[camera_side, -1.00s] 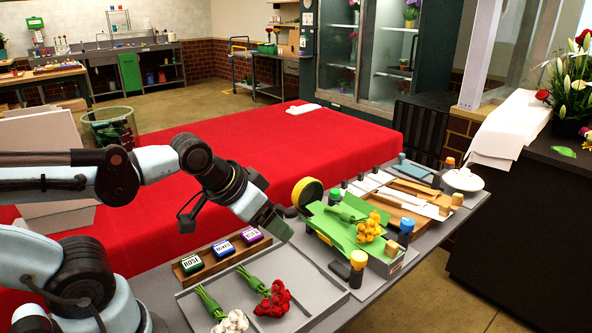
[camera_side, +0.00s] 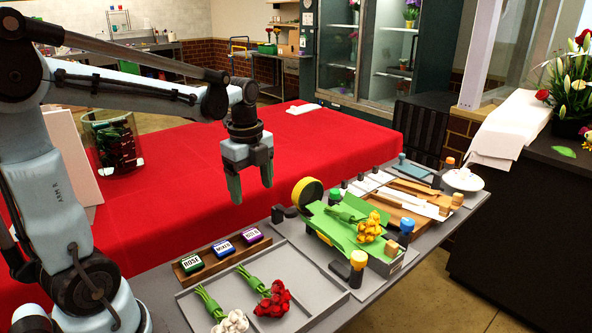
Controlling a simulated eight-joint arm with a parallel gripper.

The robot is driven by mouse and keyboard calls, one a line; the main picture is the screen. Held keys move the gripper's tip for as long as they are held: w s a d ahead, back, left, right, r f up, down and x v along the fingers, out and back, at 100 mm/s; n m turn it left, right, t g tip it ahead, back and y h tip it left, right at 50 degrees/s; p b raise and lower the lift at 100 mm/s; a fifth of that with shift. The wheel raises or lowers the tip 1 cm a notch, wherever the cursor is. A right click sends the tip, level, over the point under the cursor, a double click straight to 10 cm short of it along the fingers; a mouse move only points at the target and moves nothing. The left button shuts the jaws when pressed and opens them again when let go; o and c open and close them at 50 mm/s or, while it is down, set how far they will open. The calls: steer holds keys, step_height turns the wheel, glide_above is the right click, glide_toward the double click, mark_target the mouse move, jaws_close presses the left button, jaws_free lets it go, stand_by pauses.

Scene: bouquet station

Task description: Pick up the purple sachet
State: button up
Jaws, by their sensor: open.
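The purple sachet (camera_side: 252,236) sits at the right end of a wooden holder (camera_side: 182,276), in a row with a blue sachet (camera_side: 223,248) and a green sachet (camera_side: 191,263). Each has a white label on top. My gripper (camera_side: 252,194) points down with its two fingers apart and nothing between them. In the picture it is above the purple sachet, with a clear gap below its fingertips. The sachets are not hidden.
In front of the holder is a grey tray (camera_side: 290,247) with white flowers (camera_side: 232,322) and red flowers (camera_side: 273,299). To the right stand a green wrapping fixture (camera_side: 335,228) and a yellow roll (camera_side: 308,192). A red-covered table (camera_side: 330,135) lies behind.

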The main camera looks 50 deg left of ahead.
steer(key=a+m, duration=0.1)
glide_above(252, 233)
steer(key=f, duration=0.7)
steer(key=shift+w+d, duration=0.15)
steer(key=shift+w, duration=0.05)
steer(key=shift+s+f, duration=0.15)
steer(key=shift+f, duration=1.2)
steer(key=shift+s+f, duration=0.1)
steer(key=shift+f, duration=1.2)
steer(key=c, duration=1.1)
